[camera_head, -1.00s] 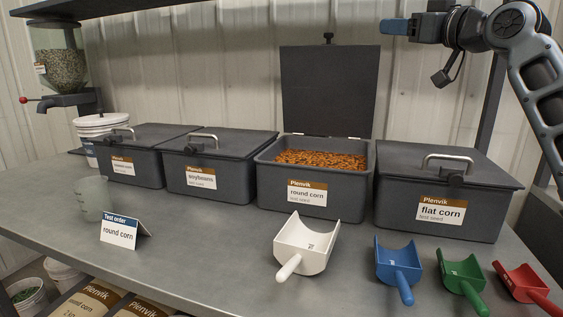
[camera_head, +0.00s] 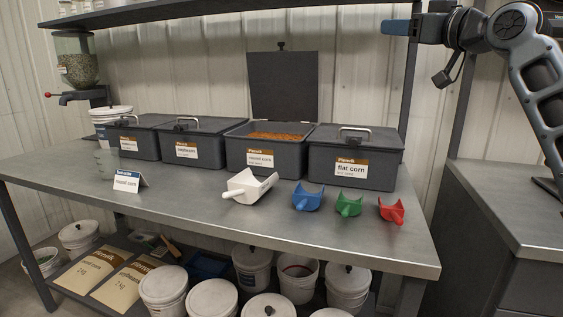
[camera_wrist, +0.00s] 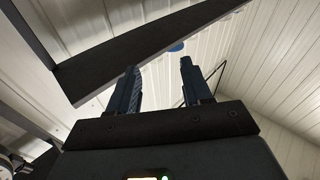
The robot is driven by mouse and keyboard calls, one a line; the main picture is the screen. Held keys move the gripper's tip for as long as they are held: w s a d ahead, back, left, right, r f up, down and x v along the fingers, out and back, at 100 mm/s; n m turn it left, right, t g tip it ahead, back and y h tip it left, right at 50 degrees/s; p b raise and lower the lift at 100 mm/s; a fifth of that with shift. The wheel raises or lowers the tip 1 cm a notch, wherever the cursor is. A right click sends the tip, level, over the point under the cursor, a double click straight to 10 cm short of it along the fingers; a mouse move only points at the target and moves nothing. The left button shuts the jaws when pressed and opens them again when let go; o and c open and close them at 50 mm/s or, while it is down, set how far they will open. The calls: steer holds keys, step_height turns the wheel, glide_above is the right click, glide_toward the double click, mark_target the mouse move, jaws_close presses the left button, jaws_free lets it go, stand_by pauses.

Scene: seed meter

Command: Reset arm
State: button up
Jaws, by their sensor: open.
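My gripper (camera_head: 399,27) is raised at the upper right in the head view, well above the bench and beside the upper shelf's right end. In the wrist view its two fingers (camera_wrist: 158,88) stand apart with nothing between them. The round corn bin (camera_head: 277,158) has its lid up and orange-brown seed inside. The flat corn bin (camera_head: 352,176), the soybeans bin (camera_head: 196,152) and the leftmost bin (camera_head: 135,146) have their lids shut. A white scoop (camera_head: 250,186) lies on the bench, with blue (camera_head: 307,199), green (camera_head: 349,206) and red (camera_head: 392,211) scoops to its right.
A test order card (camera_head: 128,182) reading round corn stands on the bench's left. A seed hopper (camera_head: 76,68) hangs at the back left. Buckets and bags fill the lower shelf. A dark cabinet (camera_head: 510,215) stands to the right, with a gap before the bench.

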steer(key=s+a+f+m+t+h+p, duration=0.15)
steer(key=s+f+m, duration=0.3)
steer(key=f, duration=1.05)
steer(key=s+a+f+m+h+p, duration=0.1)
steer(key=s+a+f+m+h, duration=0.3)
steer(key=f, duration=1.2)
steer(key=s+f+h+p, duration=0.1)
steer(key=s+f, duration=0.9)
steer(key=s, duration=0.3)
steer(key=s+f+m+g+h+p, duration=0.1)
steer(key=s+f, duration=0.2)
steer(key=s, duration=0.9)
steer(key=s+f+m+g+h+p, duration=0.1)
steer(key=s+f+h, duration=0.15)
steer(key=s, duration=0.85)
steer(key=s+d+r+n+g+p, duration=0.1)
steer(key=s+r, duration=0.2)
steer(key=s, duration=0.6)
steer(key=s+d+r+n+g+y+p, duration=0.1)
steer(key=s+r+n, duration=0.1)
steer(key=s, duration=0.8)
steer(key=shift+s+d+r, duration=0.2)
steer(key=shift+r, duration=0.7)
